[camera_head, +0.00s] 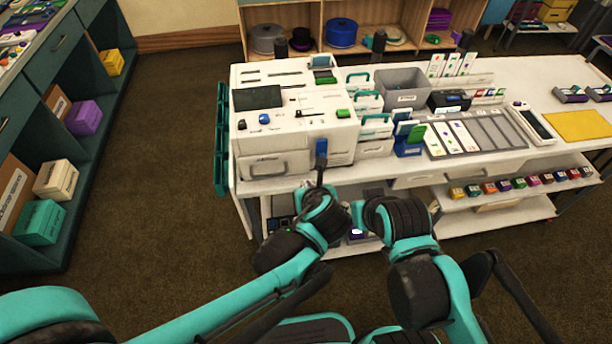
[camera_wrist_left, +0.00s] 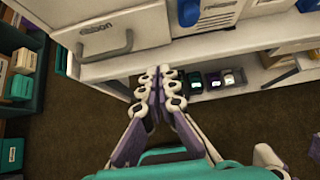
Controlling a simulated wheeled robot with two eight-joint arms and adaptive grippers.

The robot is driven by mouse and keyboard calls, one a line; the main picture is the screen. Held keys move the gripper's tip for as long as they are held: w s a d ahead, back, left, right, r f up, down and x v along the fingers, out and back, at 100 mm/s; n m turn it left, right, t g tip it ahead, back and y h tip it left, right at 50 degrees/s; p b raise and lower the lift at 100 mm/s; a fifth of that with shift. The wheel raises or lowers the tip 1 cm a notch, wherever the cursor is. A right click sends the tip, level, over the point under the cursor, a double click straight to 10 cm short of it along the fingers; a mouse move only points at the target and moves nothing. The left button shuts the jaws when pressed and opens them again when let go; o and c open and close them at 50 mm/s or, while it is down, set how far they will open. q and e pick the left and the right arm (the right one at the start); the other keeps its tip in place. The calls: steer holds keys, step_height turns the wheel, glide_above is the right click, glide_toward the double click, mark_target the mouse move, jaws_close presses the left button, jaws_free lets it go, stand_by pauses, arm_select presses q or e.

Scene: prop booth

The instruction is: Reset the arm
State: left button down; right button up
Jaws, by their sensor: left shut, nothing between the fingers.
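My left arm reaches in from the lower left in the head view, and its gripper (camera_head: 319,188) is by the front edge of the white table, small and partly lost among the dark wrist links. In the left wrist view the left gripper (camera_wrist_left: 163,88) shows clearly: its white and purple fingers are together and empty, in front of the lower shelf. My right arm (camera_head: 415,240) is bent beside the left one; I cannot make out its gripper.
A white machine (camera_head: 255,140) stands on the table (camera_head: 390,165), just beyond the left gripper. Small dark boxes (camera_wrist_left: 212,80) lie on the lower shelf beside the fingers. Card holders and a grey bin (camera_head: 402,85) are further right. Open brown floor (camera_head: 170,160) lies left.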

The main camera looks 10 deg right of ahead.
arm_select(q)
steer(key=shift+v, duration=0.95)
steer(key=s+a+r+m+g, duration=0.1)
steer(key=s+a+m, duration=0.3)
steer(key=a+m, duration=0.9)
steer(key=s+a+r+m+g, duration=0.1)
steer(key=s+a+m, duration=0.3)
steer(key=a+m, duration=0.8)
steer(key=m, duration=1.1)
steer(key=shift+a+r, duration=0.3)
steer(key=shift+a, duration=0.05)
steer(key=shift+s, duration=0.1)
